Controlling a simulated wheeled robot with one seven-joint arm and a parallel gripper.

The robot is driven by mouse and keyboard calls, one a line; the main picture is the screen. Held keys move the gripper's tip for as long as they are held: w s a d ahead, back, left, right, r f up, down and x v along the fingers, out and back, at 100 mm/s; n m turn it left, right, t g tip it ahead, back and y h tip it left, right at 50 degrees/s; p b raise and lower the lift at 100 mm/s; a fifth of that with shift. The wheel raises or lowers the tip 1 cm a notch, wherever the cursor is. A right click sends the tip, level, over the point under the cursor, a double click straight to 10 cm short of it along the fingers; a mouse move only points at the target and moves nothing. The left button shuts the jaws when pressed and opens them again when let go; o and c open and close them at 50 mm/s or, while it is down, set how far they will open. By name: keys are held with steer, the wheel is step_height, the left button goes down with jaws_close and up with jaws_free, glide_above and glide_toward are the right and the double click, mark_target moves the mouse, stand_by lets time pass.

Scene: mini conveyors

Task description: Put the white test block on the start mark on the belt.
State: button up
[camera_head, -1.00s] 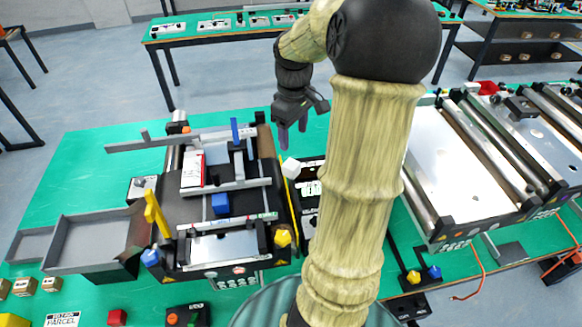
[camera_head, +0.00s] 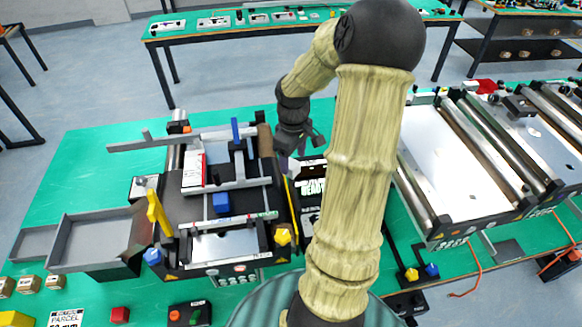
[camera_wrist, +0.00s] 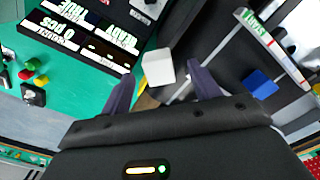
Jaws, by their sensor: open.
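The white test block (camera_wrist: 158,67) shows in the wrist view just beyond and between my fingertips, near the edge of the dark belt unit. I cannot tell what it rests on. In the head view my gripper and arm largely hide it. My gripper (camera_wrist: 161,74) is open, with one dark finger on each side of the block and no clear contact. In the head view my gripper (camera_head: 291,160) is low at the right side of the small conveyor (camera_head: 180,215). A bar with green lettering (camera_wrist: 258,35), possibly the start mark, crosses the belt; its wording is hard to read.
A red-and-white box (camera_head: 193,172) stands farther back. A black display panel (camera_wrist: 60,30) is beside the conveyor. A grey tray (camera_head: 92,240) lies left.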

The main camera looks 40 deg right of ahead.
mark_target(292, 164)
steer(key=f+p, duration=0.1)
steer(key=f, duration=0.3)
steer(key=shift+w+f, duration=0.15)
steer(key=shift+w, duration=0.05)
steer(key=shift+d, duration=0.1)
steer(key=c, duration=1.2)
steer(key=shift+o, duration=0.2)
step_height(292, 164, up, 9)
steer(key=shift+s+r+b, duration=0.1)
steer(key=shift+b, duration=0.65)
steer(key=shift+r, duration=0.5)
